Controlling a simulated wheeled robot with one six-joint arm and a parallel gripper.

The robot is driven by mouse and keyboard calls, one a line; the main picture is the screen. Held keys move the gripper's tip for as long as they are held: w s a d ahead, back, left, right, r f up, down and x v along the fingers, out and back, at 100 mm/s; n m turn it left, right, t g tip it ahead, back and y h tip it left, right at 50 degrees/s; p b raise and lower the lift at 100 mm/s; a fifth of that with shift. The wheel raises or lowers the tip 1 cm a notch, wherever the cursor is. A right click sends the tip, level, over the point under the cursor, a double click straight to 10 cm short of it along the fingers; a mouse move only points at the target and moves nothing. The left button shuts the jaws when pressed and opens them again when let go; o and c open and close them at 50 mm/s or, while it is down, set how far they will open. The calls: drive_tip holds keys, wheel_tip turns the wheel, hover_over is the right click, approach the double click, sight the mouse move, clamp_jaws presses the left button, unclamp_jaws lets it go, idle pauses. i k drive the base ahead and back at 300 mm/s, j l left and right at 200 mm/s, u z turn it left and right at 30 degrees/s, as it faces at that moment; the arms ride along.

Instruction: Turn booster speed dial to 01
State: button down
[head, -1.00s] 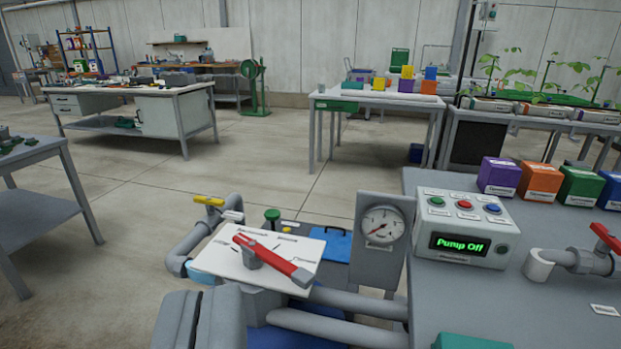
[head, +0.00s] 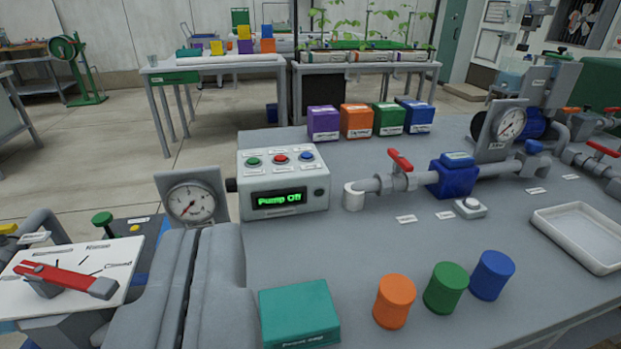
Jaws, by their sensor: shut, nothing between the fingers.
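No dial that I can read as the booster speed dial shows. A control box (head: 283,182) on the bench has green, red and blue buttons, a display reading "Pump Off" and a small dark round part (head: 319,192) at the display's right. A black knob-like part (head: 231,185) sticks out of its left side. A small grey unit with a round pale top (head: 470,207) sits by the blue pump (head: 453,176); its label is too small to read. My gripper (head: 194,238) is shut and empty at the lower left, in front of the gauge and left of the box.
A red-handled selector (head: 65,281) stands left of my gripper, a round gauge (head: 191,201) just beyond it. A teal box (head: 299,316), orange, green and blue cylinders (head: 443,288) and a white tray (head: 583,236) stand on the bench (head: 350,255). Its middle is clear.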

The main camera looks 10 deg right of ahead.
sight(231, 184)
drive_tip(key=j+z, duration=0.35)
drive_tip(key=j, duration=0.15)
drive_tip(key=j+z, duration=0.35)
drive_tip(key=j, duration=0.15)
drive_tip(key=k+j+z, duration=0.1)
drive_tip(key=j+z, duration=0.25)
drive_tip(key=j, duration=0.15)
drive_tip(key=k+j+z, duration=0.15)
drive_tip(key=j+z, duration=0.15)
drive_tip(key=j, duration=0.15)
drive_tip(key=k+j, duration=0.15)
drive_tip(key=j, duration=0.25)
drive_tip(key=k+j, duration=0.15)
drive_tip(key=j, duration=0.25)
drive_tip(key=k+j+z, duration=0.1)
drive_tip(key=j, duration=0.3)
drive_tip(key=k+j, duration=0.25)
drive_tip(key=j, duration=0.15)
